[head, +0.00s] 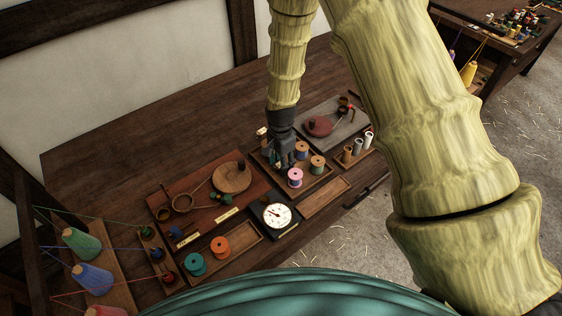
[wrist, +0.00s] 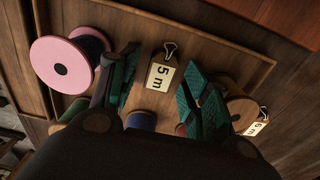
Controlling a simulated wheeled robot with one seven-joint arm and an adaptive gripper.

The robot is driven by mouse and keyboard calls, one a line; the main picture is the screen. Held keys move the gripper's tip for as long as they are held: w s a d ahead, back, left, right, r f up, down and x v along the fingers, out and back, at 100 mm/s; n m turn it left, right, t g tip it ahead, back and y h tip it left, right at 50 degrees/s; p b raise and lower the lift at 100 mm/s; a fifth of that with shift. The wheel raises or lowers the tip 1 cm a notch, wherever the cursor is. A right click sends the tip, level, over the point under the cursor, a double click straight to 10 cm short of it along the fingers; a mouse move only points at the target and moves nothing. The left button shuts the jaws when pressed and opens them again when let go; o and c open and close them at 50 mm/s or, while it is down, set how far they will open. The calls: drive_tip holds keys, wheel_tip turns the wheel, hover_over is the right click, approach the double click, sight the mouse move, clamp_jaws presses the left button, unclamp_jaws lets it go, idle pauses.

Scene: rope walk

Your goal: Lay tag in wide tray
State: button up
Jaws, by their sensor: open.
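A cream tag marked "5 m" (wrist: 161,77) with a dark clip at one end shows in the wrist view. It lies on the wooden floor of a tray (wrist: 232,42) that also holds spools. My gripper (head: 284,162) is low over this tray in the head view, beside a pink spool (head: 295,177). In the wrist view its two green-padded fingers are apart, one on each side of the tag, with a gap on both sides. The tag is hidden behind my gripper in the head view.
Orange-topped spools (head: 317,162) stand close to my gripper. A second "5 m" tag (wrist: 254,128) lies by a brown spool (wrist: 241,107). An empty narrow tray (head: 326,197), a dial scale (head: 277,215) and a tray with teal and orange spools (head: 246,253) are nearby.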

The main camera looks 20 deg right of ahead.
drive_tip(key=shift+w+r, duration=0.1)
drive_tip(key=shift+r, duration=0.15)
wheel_tip(320, 180, up, 12)
drive_tip(key=b, duration=0.3)
drive_tip(key=shift+f+b, duration=0.15)
drive_tip(key=shift+b, duration=0.15)
idle(0.5)
